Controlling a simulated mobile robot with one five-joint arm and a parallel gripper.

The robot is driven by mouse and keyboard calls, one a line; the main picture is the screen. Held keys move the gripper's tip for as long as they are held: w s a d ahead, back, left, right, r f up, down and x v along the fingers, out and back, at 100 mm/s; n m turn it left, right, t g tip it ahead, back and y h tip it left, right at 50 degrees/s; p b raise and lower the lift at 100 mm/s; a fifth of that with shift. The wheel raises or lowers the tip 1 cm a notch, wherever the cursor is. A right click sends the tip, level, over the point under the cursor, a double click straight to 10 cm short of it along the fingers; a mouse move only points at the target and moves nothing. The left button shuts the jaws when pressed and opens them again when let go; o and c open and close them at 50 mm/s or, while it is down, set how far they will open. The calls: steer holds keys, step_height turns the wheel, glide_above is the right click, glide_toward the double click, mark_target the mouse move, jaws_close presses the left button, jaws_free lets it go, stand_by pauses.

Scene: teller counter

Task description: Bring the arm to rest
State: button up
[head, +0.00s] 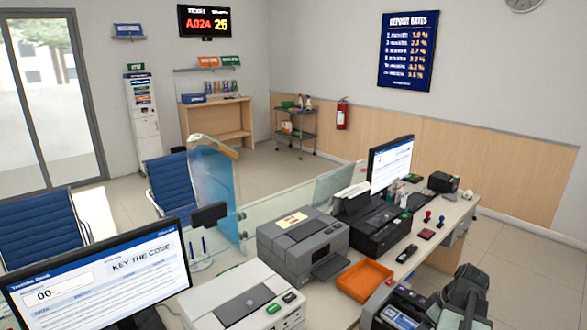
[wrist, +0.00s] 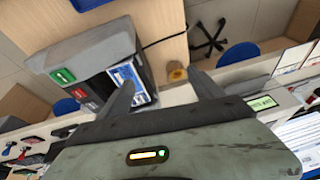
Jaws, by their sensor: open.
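My gripper (wrist: 160,82) shows in the wrist view with its two dark fingers spread apart and nothing held between them. The left fingertip overlaps the view of a grey machine (wrist: 95,55) with green and red labels and a blue-and-white panel; I cannot tell whether they touch. In the head view, dark grey parts of my arm (head: 462,292) show at the lower right, above the counter's near end. The fingertips are hard to make out there.
An orange tray (head: 364,281) lies beside a grey printer (head: 302,246). A dark machine (head: 398,306) stands close to my arm. A monitor (head: 100,275) and a white machine (head: 245,297) stand at the near left. Open floor (head: 525,265) lies at the right.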

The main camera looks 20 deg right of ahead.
steer(key=w+a+f+g, duration=0.1)
steer(key=w+a, duration=0.7)
steer(key=a, duration=0.2)
steer(key=w+a+m, duration=0.1)
steer(key=w+a, duration=0.2)
steer(key=a, duration=0.8)
steer(key=w+a+f+m+g+h+b, duration=0.1)
steer(key=w+a, duration=0.2)
steer(key=a, duration=0.9)
steer(key=w+a+f+m+g, duration=0.1)
steer(key=w+a, duration=0.2)
steer(key=a, duration=0.8)
steer(key=shift+w+a+h+b, duration=0.15)
steer(key=shift+a+h+b, duration=0.25)
